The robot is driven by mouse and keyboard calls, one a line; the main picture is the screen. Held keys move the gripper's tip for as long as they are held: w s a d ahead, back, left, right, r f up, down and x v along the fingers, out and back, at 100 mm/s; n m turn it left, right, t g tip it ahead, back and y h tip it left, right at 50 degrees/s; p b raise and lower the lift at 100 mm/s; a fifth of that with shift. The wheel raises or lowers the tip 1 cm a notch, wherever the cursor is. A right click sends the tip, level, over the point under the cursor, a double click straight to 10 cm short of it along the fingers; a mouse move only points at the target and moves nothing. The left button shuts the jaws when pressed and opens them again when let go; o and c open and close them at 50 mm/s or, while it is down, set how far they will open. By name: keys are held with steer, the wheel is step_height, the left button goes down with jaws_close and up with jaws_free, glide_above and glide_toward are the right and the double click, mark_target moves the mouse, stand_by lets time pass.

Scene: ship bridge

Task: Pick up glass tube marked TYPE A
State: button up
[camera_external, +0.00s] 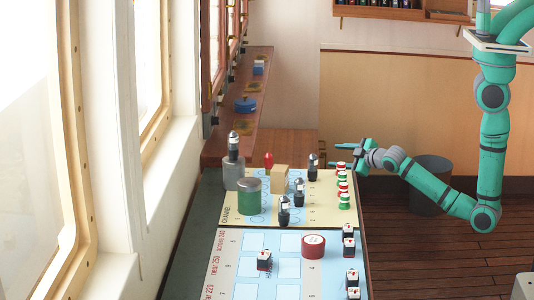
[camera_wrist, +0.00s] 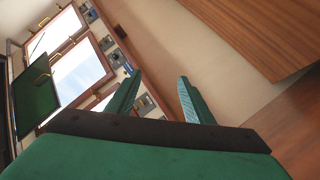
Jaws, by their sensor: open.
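No label reading TYPE A is legible, so I cannot tell which thing is the glass tube. Several small dark upright pieces with shiny tops stand on the yellow chart (camera_external: 325,212), one at its right (camera_external: 313,166), one in the middle (camera_external: 299,193) and one nearer (camera_external: 284,211). Another dark-topped piece (camera_external: 234,146) stands on or in a grey holder (camera_external: 233,174) at the far left. My gripper (camera_external: 341,153) is open and empty, beyond the chart's far right corner. In the wrist view my gripper (camera_wrist: 159,78) shows parted fingers with nothing between them.
A green cylinder (camera_external: 249,197), a tan block (camera_external: 280,178) and a red piece (camera_external: 268,162) stand on the table's left part. Striped pieces (camera_external: 343,187) line the right edge. A red-and-white round box (camera_external: 313,246) sits on the blue chart (camera_external: 232,268). Windows flank the left.

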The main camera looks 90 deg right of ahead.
steer(key=w+d+r+g, duration=0.1)
steer(key=w+d+r, duration=0.1)
steer(key=d+r, duration=0.15)
step_height(320, 180, up, 14)
steer(key=n+t+y, duration=0.1)
steer(key=t+y, duration=0.5)
steer(key=y, duration=0.3)
glide_above(313, 167)
steer(key=s, duration=0.3)
steer(key=f+m, duration=0.1)
steer(key=f+m+g, duration=0.1)
steer(key=f, duration=0.1)
steer(key=d+f+m+g+h, duration=0.1)
steer(key=shift+w+f+m, duration=0.15)
steer(key=shift+f+m, duration=0.15)
steer(key=shift+f, duration=0.1)
steer(key=shift+f+m+g, duration=0.4)
steer(key=shift+f, duration=0.05)
steer(key=shift+w+d+f, duration=0.1)
steer(key=shift+w+f, duration=0.05)
steer(key=shift+w, duration=0.1)
steer(key=shift+x, duration=3.35)
steer(key=shift+d, duration=0.1)
steer(key=c, duration=1.1)
